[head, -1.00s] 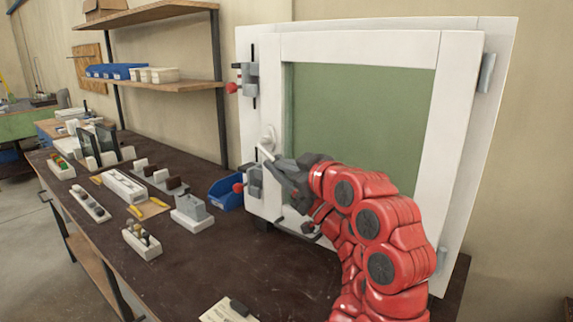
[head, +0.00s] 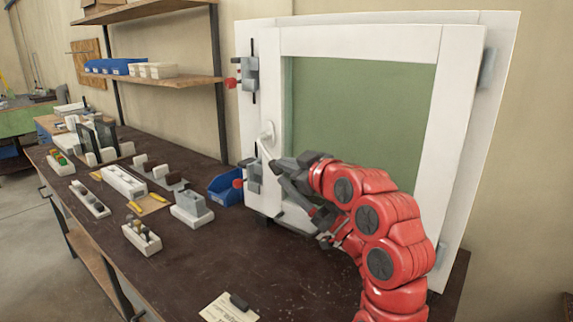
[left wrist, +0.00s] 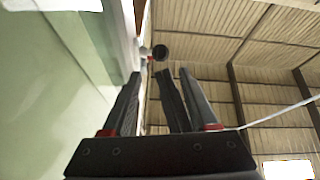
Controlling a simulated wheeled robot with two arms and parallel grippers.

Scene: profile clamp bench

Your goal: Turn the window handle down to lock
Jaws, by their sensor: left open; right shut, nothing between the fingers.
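The white window handle (head: 267,133) sits on the left stile of the white window frame (head: 368,43), around a green pane (head: 365,110). A thin pale lever part runs down from its base towards my fingers; its exact angle is hard to tell. My left gripper (head: 277,170) is just below and right of the handle, fingers towards the stile. In the left wrist view its fingers (left wrist: 160,74) are apart, pointing up beside the frame. A round dark-ended part (left wrist: 160,52) shows beyond the tips. Whether the fingers touch the lever is unclear. My right gripper is out of view.
Red-knobbed clamps hold the window's left edge, an upper one (head: 248,78) and a lower one (head: 252,176) close to my gripper. A blue bin (head: 226,188) and a grey-topped block (head: 192,207) stand left on the dark bench (head: 205,265). The bench front is mostly clear.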

